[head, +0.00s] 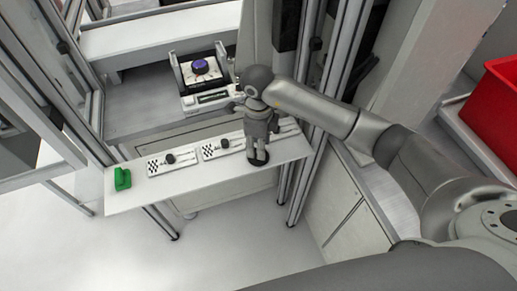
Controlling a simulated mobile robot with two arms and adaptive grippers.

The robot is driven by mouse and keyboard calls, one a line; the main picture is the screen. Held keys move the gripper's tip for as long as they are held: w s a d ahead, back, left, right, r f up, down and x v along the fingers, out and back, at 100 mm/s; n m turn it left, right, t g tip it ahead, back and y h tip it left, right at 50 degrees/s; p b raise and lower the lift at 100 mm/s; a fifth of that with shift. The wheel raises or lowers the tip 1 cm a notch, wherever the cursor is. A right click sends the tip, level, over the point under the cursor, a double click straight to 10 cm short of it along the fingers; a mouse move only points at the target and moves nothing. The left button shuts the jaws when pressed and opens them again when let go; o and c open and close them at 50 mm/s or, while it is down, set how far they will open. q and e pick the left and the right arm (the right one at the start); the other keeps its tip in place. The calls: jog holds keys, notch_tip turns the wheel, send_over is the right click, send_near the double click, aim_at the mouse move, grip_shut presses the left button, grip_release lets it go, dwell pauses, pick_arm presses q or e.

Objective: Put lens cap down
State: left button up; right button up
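My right gripper (258,160) points down over the right part of a narrow white shelf (140,197). Dark shapes show at its tips, but I cannot tell whether they are finger pads or a held lens cap. Whether it touches the shelf is also unclear. Two small black round pieces, possibly lens caps, sit to its left on white checker-marked plates: one in the middle (224,144) and one farther left (169,158). Part of another plate lies behind my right gripper. My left gripper is not in view.
A green block (122,178) stands at the shelf's left end. Behind the shelf is a fixture with a blue-topped round part (200,67). Metal posts (301,185) rise close right of my gripper. A red bin (495,110) is at far right. The shelf's front strip is clear.

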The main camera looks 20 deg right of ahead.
notch_tip(320, 180, up, 10)
jog(key=b, duration=0.1)
jog(key=shift+f+b, duration=0.25)
jog(key=shift+b, duration=0.05)
